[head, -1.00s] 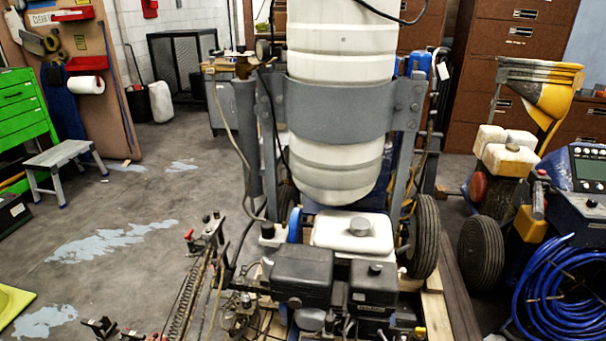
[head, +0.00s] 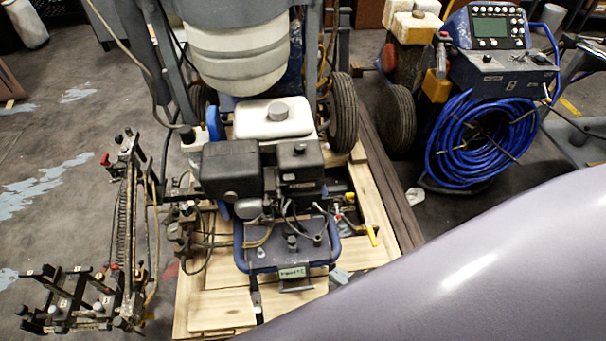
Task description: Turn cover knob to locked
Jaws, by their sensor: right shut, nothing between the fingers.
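The line striper's engine sits low in the middle of the head view. A small dark knob (head: 299,148) stands on top of its right black cover (head: 300,172), which looks like the cover knob. It is too small and dark to tell which way it is turned. A larger black housing (head: 229,170) sits to its left. Behind them is a white tank (head: 262,121) with a grey cap (head: 278,111). A smooth grey-purple link of my right arm fills the lower right, apart from the knob in the picture. No fingers of either gripper show.
The striper stands on a wooden pallet (head: 208,317). A rack of black brackets (head: 70,300) juts out at lower left. A coiled blue hose (head: 480,140) hangs on a blue control unit (head: 505,75) at upper right. Open floor (head: 60,140) lies to the left.

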